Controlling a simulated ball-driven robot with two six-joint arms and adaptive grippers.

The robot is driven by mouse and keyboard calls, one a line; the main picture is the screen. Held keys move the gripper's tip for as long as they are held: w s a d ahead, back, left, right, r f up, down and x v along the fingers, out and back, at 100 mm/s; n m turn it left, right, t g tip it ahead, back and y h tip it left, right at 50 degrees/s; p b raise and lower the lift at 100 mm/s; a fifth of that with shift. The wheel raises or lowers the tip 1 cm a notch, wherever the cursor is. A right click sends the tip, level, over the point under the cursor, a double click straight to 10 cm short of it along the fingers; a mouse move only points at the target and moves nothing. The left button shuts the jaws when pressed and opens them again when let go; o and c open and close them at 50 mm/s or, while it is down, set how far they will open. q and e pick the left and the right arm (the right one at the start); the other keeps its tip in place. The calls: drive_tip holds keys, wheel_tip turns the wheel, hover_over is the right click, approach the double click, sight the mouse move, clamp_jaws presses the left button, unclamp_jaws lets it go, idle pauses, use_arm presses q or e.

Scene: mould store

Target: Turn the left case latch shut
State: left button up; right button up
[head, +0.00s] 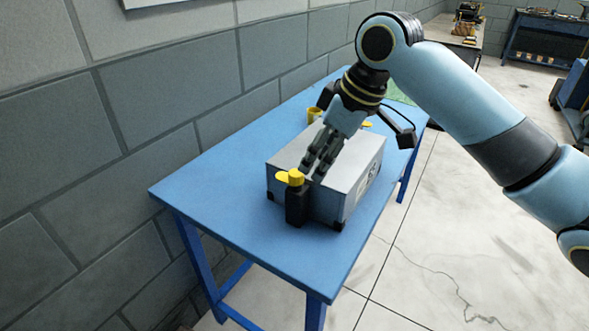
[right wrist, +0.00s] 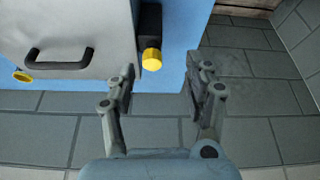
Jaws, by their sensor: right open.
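A grey case (head: 352,181) stands on the blue table. A black latch block (head: 297,207) with a yellow knob (head: 295,177) and a yellow tab pointing left is at its near end. In the right wrist view the yellow knob (right wrist: 151,59) and black block (right wrist: 150,22) are beside the case (right wrist: 118,14). My right gripper (head: 318,158) is over the case, just behind the knob, fingers pointing down. In the right wrist view its open fingers (right wrist: 163,80) are apart and empty; the knob is ahead of them, near the left finger. My left gripper is not in view.
A dark case handle (right wrist: 58,58) and another yellow piece (right wrist: 21,76) show in the right wrist view. A yellow object (head: 314,115) is behind the case. A block wall (head: 170,85) runs along the blue table (head: 225,190). The table's near left end is clear.

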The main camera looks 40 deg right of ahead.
sight(297, 173)
wheel_tip(297, 173, up, 4)
drive_tip(key=w, duration=0.2)
drive_tip(key=shift+n, duration=0.4)
drive_tip(key=x, duration=1)
drive_tip(key=shift+d+f, duration=0.25)
drive_tip(key=shift+f, duration=0.15)
clamp_jaws()
